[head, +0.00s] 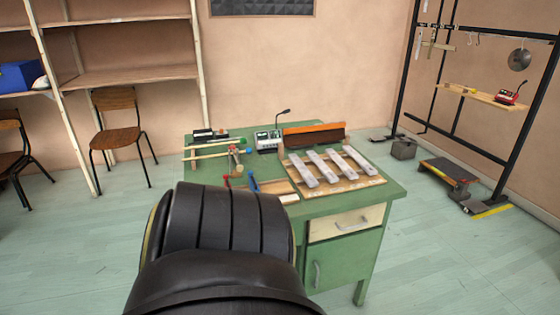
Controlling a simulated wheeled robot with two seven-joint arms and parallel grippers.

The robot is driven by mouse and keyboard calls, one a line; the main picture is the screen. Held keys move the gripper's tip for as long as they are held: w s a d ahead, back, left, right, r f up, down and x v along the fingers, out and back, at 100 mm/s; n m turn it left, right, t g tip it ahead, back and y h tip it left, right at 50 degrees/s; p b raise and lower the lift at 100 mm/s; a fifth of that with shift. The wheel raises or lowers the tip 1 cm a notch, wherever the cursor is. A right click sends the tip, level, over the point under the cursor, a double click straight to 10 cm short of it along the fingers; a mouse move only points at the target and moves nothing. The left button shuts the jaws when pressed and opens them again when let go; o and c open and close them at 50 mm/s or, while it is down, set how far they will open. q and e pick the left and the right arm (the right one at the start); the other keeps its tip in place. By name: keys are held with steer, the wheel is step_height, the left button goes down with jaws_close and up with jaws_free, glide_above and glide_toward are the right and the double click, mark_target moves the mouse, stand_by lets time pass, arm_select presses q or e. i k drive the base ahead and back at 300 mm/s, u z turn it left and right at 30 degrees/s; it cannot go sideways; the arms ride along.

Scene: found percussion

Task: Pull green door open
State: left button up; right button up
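The green door (345,258) is on the front of the green workbench (383,208), below a cream drawer (345,223). It looks shut, flush with the bench front. A small upright metal handle (317,274) sits near the door's left edge. A large black part of mine fills the lower middle of the head view and hides the left part of the bench front. Neither gripper shows in the head view.
On the bench top are a board with pale bars (325,168), an orange-brown block (314,133), a small device and tools. Chairs (118,125) and shelves stand at the left. A black rack (405,70) and pedal-like items are at the right. The floor right of the bench is open.

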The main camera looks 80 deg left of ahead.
mark_target(332, 264)
steer(key=u, duration=2.2)
